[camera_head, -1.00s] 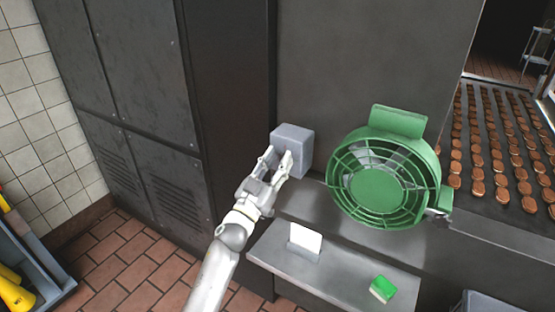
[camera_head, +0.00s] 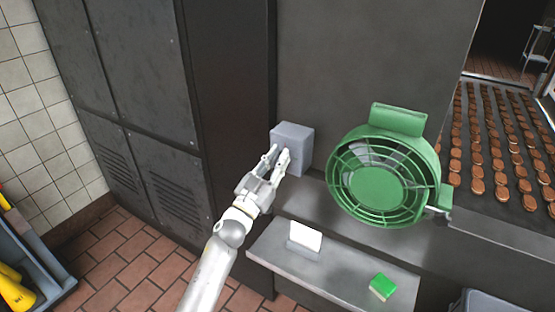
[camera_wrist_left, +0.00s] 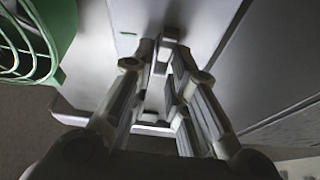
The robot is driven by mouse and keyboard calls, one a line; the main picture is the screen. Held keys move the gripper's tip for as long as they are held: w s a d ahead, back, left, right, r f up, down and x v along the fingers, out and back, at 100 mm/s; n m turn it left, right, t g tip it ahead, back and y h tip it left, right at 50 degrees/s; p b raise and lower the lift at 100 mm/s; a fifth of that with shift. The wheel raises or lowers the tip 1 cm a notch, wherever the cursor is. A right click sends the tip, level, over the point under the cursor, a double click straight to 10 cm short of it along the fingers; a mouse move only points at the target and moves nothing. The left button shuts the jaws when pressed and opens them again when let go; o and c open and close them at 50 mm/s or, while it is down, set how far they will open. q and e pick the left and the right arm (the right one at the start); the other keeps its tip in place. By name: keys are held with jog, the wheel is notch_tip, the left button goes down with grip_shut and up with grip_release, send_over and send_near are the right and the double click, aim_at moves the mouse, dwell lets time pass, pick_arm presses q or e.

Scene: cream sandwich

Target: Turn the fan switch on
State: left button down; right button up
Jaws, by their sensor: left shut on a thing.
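The grey switch box (camera_head: 298,141) is mounted on the dark wall, left of the green fan (camera_head: 378,188). My left gripper (camera_head: 277,157) is at the front face of the box, its fingers close together on the fan switch. In the left wrist view the fingers (camera_wrist_left: 167,45) reach to the pale face of the box (camera_wrist_left: 205,20), with a small light piece (camera_wrist_left: 169,33) between the tips. The fingers hide most of the switch, so its position cannot be told. The fan's edge (camera_wrist_left: 30,40) shows at the upper left there. My right gripper is not in view.
A metal shelf (camera_head: 345,278) below the box carries a white card in a holder (camera_head: 305,238) and a green sponge (camera_head: 382,287). A conveyor with rows of brown cookies (camera_head: 500,150) is at the right. Dark metal cabinets (camera_head: 140,100) stand at the left.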

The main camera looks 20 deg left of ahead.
pick_arm(q)
jog(key=m+g+h, duration=0.1)
jog(key=m, duration=0.2)
jog(key=m+h, duration=0.2)
jog(key=m, duration=0.2)
jog(key=shift+d+g+p, duration=0.2)
jog(key=shift+g+p, duration=0.15)
jog(key=shift+g, duration=0.05)
jog(key=m, duration=0.2)
jog(key=m+g+h+p, duration=0.1)
jog(key=m, duration=0.2)
jog(key=shift+s+d+f+g+h, duration=0.1)
jog(key=shift+g+h, duration=0.2)
jog(key=m+g+p, duration=0.1)
jog(key=m, duration=0.3)
jog(key=shift+d+f+g+h+p, duration=0.1)
jog(key=shift+g+h+p, duration=0.2)
jog(key=shift+g+p, duration=0.1)
jog(key=m+g+p, duration=0.1)
jog(key=m+p, duration=0.1)
jog(key=m, duration=0.1)
jog(key=shift+f, duration=0.15)
jog(key=shift+d+f+m+g+p, duration=0.15)
jog(key=shift+m+p, duration=0.1)
jog(key=shift+m, duration=0.25)
jog(key=shift+a+f+m+g+p, duration=0.15)
jog(key=shift+m+p, duration=0.1)
jog(key=shift+m, duration=0.25)
jog(key=shift+d, duration=0.1)
jog(key=shift+y, duration=0.4)
